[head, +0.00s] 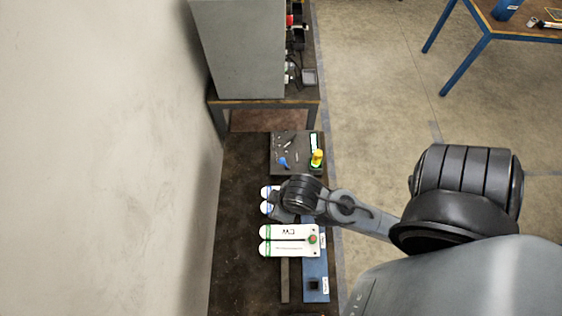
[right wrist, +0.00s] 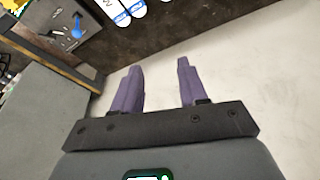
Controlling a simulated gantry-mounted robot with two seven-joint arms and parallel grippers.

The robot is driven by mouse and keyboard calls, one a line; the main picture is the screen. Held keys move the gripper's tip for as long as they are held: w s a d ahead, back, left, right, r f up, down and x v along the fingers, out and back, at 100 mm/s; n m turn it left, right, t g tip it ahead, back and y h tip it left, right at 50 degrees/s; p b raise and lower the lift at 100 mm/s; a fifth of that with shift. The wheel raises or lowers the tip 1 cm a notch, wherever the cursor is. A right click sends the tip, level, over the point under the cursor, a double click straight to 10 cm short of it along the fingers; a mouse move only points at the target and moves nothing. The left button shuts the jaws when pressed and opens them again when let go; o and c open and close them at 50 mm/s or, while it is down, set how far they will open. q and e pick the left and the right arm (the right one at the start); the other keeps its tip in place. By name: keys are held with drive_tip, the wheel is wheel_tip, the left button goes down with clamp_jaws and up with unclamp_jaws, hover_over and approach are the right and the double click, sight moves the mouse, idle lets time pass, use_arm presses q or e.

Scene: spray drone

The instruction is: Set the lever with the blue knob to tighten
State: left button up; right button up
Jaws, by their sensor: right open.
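The blue knob (head: 283,162) of the lever sits on a dark grey panel (head: 289,140) on the bench. It also shows in the right wrist view (right wrist: 77,32), at the upper left. The lever's exact setting is too small to tell. My right arm reaches in from the right, over the bench and just below the panel in the head view; its fingers are hidden there. In the right wrist view my right gripper (right wrist: 158,70) is open, its two purple fingers apart with nothing between them. It is apart from the blue knob. My left gripper is not in view.
A yellow part (head: 317,158) stands beside the knob on the panel. White cylinders with green bands (head: 285,232) lie nearer on the bench, and blue-banded ones (head: 265,207) are partly under my arm. A grey cabinet (head: 240,50) stands beyond; a wall (head: 100,150) rises left.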

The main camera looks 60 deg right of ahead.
drive_tip(key=shift+w, duration=0.1)
drive_tip(key=c, duration=0.5)
drive_tip(key=shift+m, duration=0.4)
drive_tip(key=shift+c, duration=1.1)
drive_tip(key=s+f+m+g, duration=0.1)
drive_tip(key=f, duration=0.3)
drive_tip(key=s+d+f+m+g, duration=0.1)
drive_tip(key=s+f, duration=0.1)
drive_tip(key=f, duration=0.1)
drive_tip(key=s+d+f+m+g+h, duration=0.1)
drive_tip(key=f+g, duration=0.1)
drive_tip(key=f, duration=0.2)
drive_tip(key=shift+s+f, duration=0.35)
drive_tip(key=shift+s, duration=0.05)
clamp_jaws()
drive_tip(key=w+d+f+m+g+h+b, duration=0.1)
drive_tip(key=w+d+f+m+g+b, duration=0.1)
drive_tip(key=w+d+f, duration=0.3)
drive_tip(key=w+d+f+m+g+h+b, duration=0.1)
drive_tip(key=w+d+f+m+g+b, duration=0.1)
drive_tip(key=d+f, duration=0.35)
drive_tip(key=w+d+r+t+b, duration=0.1)
drive_tip(key=w+r, duration=0.1)
drive_tip(key=w, duration=0.6)
drive_tip(key=w+d+r+t+b, duration=0.1)
drive_tip(key=w+d+r, duration=0.1)
drive_tip(key=w, duration=0.6)
drive_tip(key=shift+w+d+r+m+h, duration=0.2)
drive_tip(key=shift+w+r+m+h, duration=0.1)
drive_tip(key=shift+h, duration=0.1)
